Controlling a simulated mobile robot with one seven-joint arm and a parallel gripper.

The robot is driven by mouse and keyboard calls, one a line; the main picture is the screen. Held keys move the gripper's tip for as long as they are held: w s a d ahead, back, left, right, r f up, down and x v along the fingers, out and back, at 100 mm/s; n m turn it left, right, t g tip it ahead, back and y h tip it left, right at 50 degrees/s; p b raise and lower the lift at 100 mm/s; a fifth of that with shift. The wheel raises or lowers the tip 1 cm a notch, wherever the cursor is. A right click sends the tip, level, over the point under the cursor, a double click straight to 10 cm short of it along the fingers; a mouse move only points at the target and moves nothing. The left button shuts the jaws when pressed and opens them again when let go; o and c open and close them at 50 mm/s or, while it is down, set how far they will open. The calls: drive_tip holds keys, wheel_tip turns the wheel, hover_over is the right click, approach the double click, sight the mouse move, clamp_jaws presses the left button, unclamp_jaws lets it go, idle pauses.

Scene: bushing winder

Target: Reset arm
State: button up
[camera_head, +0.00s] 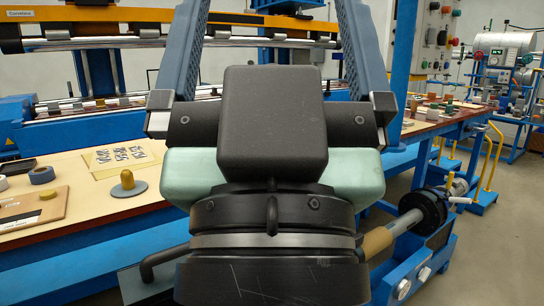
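My gripper (269,14) fills the middle of the head view, close to the camera. Its black body and pale green side pieces face me. Its two blue fingers rise on the left and right and leave the top of the picture, so the tips are hidden. The fingers stand wide apart, and I see nothing held between them. The gripper body blocks the part of the workbench behind it.
A wooden-topped workbench (100,208) at left holds a yellow knob-like piece (127,184), a grey-blue roll (42,175) and a clear sheet. Behind is a blue and yellow roller machine (150,43). A black-flanged shaft (425,212) is at lower right. Grey floor (480,262) shows at right.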

wheel_tip(320, 180, up, 24)
drive_tip(key=p, duration=2.2)
drive_tip(key=shift+r, duration=0.2)
drive_tip(key=shift+w, duration=0.1)
